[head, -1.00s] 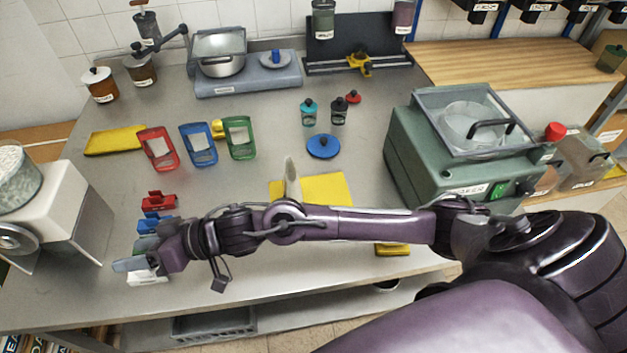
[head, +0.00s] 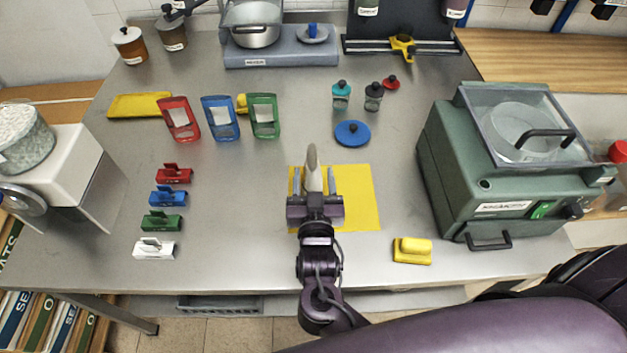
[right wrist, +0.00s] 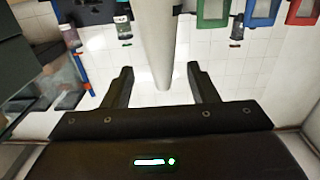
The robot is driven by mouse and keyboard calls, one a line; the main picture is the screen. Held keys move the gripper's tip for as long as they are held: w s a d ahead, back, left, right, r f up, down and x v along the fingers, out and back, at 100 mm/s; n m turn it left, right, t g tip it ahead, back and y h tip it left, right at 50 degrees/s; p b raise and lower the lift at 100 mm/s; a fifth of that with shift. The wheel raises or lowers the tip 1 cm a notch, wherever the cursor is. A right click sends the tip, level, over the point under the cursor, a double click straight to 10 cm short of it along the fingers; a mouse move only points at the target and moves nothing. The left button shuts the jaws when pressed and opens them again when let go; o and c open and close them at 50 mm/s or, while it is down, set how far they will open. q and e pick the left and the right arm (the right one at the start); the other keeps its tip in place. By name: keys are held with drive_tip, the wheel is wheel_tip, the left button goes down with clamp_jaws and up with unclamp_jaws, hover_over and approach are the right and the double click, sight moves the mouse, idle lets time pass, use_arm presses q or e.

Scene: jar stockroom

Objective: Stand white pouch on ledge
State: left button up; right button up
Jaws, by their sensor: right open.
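A pale grey-white upright thing, likely the white pouch (head: 312,163), stands edge-on over the yellow mat (head: 358,200) in the head view. My right gripper (head: 313,180) is at the mat, jaws open, with a finger on each side of it. In the right wrist view the pale thing (right wrist: 155,40) rises between the two open fingers (right wrist: 162,85), with gaps at the sides. Its base is partly hidden by the gripper. I cannot tell for sure which surface is the ledge. My left gripper is not in view.
Red (head: 180,118), blue (head: 221,118) and green (head: 264,116) pouches stand at the back left. Coloured clips, including a white one (head: 154,249), line the left. A green machine (head: 470,205) blocks the right. A blue lid (head: 352,133) lies behind the mat.

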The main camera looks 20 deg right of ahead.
sight(312, 162)
drive_tip(key=shift+w+d+r, duration=0.1)
drive_tip(key=shift+w+r, duration=0.1)
drive_tip(key=shift+w, duration=0.3)
drive_tip(key=p+x, duration=0.1)
drive_tip(key=x, duration=0.2)
drive_tip(key=shift+w+f, duration=0.2)
drive_tip(key=shift+w, duration=0.05)
drive_tip(key=shift+w+f, duration=0.1)
drive_tip(key=shift+w, duration=0.15)
drive_tip(key=shift+s, duration=0.1)
drive_tip(key=shift+c, duration=0.5)
clamp_jaws()
